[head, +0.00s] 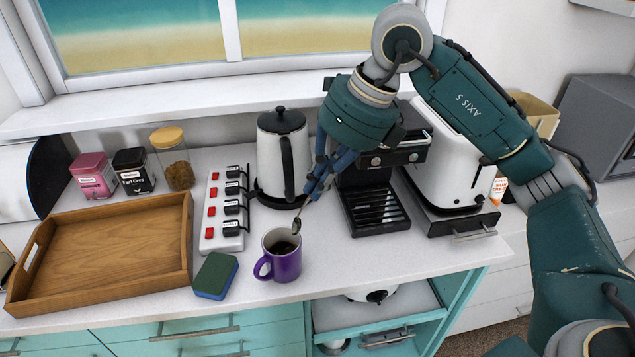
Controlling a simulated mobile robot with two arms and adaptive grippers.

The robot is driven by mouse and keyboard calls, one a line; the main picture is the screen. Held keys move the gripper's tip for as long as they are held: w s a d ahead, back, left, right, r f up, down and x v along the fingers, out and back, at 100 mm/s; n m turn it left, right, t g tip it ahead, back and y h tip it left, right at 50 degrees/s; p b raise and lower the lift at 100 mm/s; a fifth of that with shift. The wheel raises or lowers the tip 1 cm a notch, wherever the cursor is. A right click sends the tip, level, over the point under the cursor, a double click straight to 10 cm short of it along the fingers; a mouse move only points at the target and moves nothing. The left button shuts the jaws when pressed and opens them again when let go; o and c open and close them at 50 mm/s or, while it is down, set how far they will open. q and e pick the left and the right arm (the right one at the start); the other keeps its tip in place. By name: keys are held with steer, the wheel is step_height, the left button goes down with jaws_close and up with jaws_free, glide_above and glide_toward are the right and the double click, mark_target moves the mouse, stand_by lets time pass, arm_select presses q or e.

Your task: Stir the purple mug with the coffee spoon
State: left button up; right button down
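The purple mug (285,265) stands upright near the front edge of the counter, with its handle to the left and dark liquid inside. My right gripper (310,192) reaches down from the upper right, above and slightly right of the mug. Its fingers are closed around the upper part of the coffee spoon (297,224). The spoon slants down to the mug, and its lower end is at or inside the mug opening; the liquid hides the tip, so depth is unclear. My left gripper is not in view.
A blue-green sponge (215,276) lies just left of the mug. Behind are a power strip (222,212), a kettle (283,155) and a coffee machine (375,195). A wooden tray (110,245) fills the left counter; a toaster (445,165) stands right. Counter right of the mug is clear.

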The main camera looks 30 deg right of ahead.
stand_by(0.4)
step_height(320, 180, up, 5)
steer(key=p, duration=0.4)
stand_by(0.4)
stand_by(0.5)
